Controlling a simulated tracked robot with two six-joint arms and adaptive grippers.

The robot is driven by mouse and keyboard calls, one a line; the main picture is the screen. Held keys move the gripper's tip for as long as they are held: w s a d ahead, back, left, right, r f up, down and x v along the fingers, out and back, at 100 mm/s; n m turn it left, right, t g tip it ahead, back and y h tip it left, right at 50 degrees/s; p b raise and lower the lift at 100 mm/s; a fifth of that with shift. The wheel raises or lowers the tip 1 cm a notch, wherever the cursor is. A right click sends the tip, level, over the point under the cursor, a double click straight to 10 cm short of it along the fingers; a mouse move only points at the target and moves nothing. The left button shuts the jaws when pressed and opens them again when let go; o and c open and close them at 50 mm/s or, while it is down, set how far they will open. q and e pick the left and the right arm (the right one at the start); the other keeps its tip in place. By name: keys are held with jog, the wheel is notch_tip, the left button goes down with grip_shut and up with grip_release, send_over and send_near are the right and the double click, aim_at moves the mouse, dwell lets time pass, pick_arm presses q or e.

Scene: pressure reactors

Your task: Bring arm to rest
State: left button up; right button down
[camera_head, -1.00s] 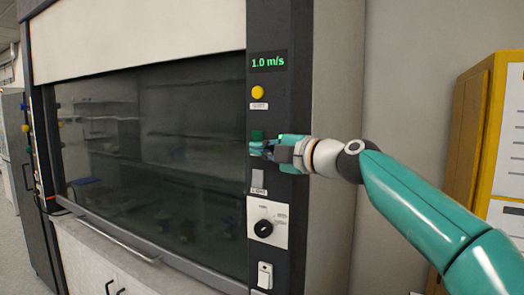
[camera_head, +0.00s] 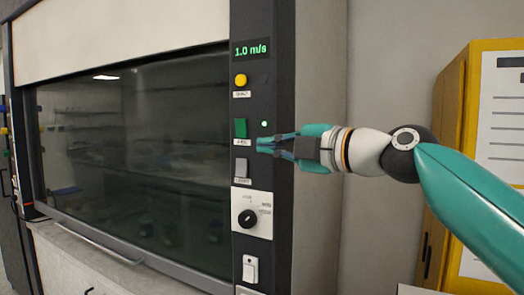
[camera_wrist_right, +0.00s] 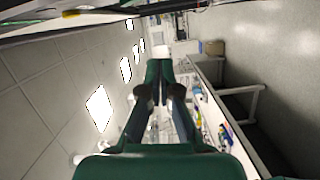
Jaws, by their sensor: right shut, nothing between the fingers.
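My right arm comes in from the right edge of the head view, teal with a white and black wrist. My right gripper (camera_head: 264,145) is shut and empty, its fingertips pointing left in front of the fume hood's dark control panel (camera_head: 270,95). The tips appear over the panel between the green button (camera_head: 241,128) and the grey button (camera_head: 241,168); any gap to the panel is hard to judge. In the right wrist view the closed fingers (camera_wrist_right: 160,82) show with nothing between them. My left gripper is not in view.
The fume hood's dark glass sash (camera_head: 140,150) is down. The panel also carries a lit display reading 1.0 m/s (camera_head: 253,49), a yellow button (camera_head: 240,80), a black knob (camera_head: 248,218) and a white switch (camera_head: 250,268). A yellow cabinet (camera_head: 450,140) stands at the right.

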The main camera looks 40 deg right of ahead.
dwell(0.4)
